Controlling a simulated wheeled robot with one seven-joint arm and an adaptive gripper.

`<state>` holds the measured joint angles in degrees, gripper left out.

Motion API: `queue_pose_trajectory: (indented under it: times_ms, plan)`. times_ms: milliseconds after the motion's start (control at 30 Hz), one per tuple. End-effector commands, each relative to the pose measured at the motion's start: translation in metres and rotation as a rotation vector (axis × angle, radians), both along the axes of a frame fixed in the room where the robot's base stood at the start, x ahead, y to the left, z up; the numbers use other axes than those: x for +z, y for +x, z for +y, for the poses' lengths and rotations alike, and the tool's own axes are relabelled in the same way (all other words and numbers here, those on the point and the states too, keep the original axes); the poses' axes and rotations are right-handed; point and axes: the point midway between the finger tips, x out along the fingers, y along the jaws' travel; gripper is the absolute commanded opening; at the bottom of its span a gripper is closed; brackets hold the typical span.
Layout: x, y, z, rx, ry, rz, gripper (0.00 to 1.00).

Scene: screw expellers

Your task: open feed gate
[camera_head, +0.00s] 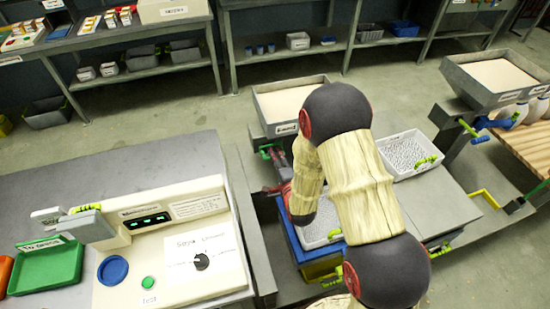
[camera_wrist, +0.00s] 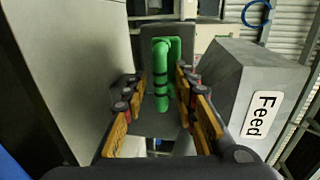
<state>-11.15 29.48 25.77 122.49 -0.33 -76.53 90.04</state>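My gripper (camera_wrist: 158,88) is open, with one orange-padded finger on each side of the handle. I cannot tell whether either finger touches it. A grey housing with a white "Feed" label (camera_wrist: 263,113) is right of the handle. In the head view, my gripper (camera_head: 279,172) is at the left side of the near expeller, below its feed hopper (camera_head: 266,112). A small green part (camera_head: 266,150) shows there. My arm hides much of the expeller.
A control bench with a green tray (camera_head: 45,268) and a panel (camera_head: 150,222) stands left of the expeller. A white perforated tray (camera_head: 408,152) lies right of my arm. Another expeller hopper (camera_head: 496,80) stands at the far right. Shelves line the back, with open floor before them.

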Motion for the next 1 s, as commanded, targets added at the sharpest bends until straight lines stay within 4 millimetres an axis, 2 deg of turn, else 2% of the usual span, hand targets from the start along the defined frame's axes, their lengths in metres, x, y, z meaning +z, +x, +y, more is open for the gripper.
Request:
queue_pose_trajectory:
  times_ms: [267, 767, 1000]
  plan:
    - [-0.0002, 0.0014, 0.0003, 0.0, 0.0, 0.0, 0.28]
    - [-0.0005, 0.001, 0.0001, 0.0, 0.0, 0.001, 0.0]
    - [-0.0009, 0.0008, 0.0001, 0.0, 0.0, 0.002, 0.0]
